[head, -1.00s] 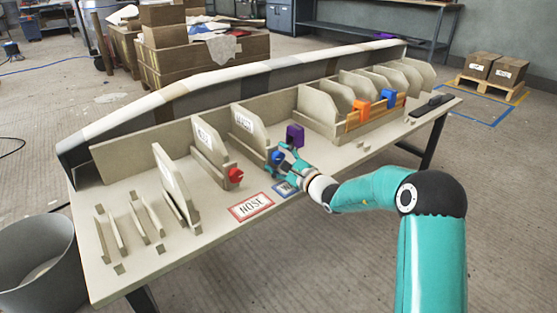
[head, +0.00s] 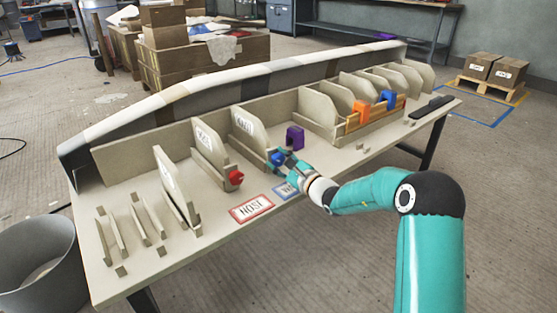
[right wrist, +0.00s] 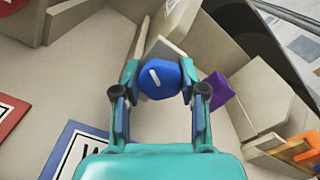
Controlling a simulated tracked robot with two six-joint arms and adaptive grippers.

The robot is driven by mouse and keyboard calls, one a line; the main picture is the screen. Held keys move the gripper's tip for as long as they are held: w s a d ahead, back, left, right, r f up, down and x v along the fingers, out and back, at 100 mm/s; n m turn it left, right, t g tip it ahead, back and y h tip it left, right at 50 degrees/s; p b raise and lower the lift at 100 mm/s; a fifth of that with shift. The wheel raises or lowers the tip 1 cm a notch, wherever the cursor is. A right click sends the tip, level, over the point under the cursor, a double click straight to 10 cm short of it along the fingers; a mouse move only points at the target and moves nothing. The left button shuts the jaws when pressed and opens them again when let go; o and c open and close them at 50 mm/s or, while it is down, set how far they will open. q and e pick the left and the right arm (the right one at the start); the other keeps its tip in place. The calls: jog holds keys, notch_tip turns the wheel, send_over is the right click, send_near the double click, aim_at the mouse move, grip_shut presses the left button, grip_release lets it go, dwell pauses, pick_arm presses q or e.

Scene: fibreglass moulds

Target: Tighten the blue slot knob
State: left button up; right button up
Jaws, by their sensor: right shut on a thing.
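The blue slot knob (head: 277,158) sits at the front end of a slot that holds an upright labelled panel (head: 249,131). In the right wrist view the knob (right wrist: 160,78) is a blue disc with a pale line slanting across its face. My right gripper (head: 281,157) is shut on the knob, with a finger on each side of it (right wrist: 159,82). The fingers partly hide the knob in the head view. My left gripper is not in view.
A red knob (head: 236,177) sits on the slot to the left. A purple clamp (head: 295,137) stands just right of my gripper, also near it in the wrist view (right wrist: 218,88). A wooden rack (head: 377,119) holds orange and blue clamps. Red-framed (head: 252,208) and blue-framed labels lie in front.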

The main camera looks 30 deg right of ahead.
jog(key=m+p, duration=0.2)
jog(key=m, duration=0.2)
jog(key=shift+a, duration=0.1)
jog(key=m+p, duration=0.2)
jog(key=m, duration=0.2)
jog(key=shift+p, duration=0.4)
jog(key=m+p, duration=0.3)
jog(key=m, duration=0.1)
jog(key=shift+m, duration=0.3)
jog(key=m+p, duration=0.3)
jog(key=m, duration=0.1)
jog(key=shift+m+p, duration=0.3)
jog(key=shift+p, duration=0.1)
jog(key=m+p, duration=0.4)
jog(key=m, duration=0.2)
jog(key=shift+s+f, duration=0.1)
jog(key=m+p, duration=0.1)
jog(key=m, duration=0.2)
jog(key=shift+m+p, duration=0.3)
jog(key=shift+p, duration=0.05)
jog(key=shift+f+m+p, duration=0.2)
jog(key=shift+m+p, duration=0.2)
jog(key=shift+m, duration=0.8)
jog(key=shift+d, duration=0.2)
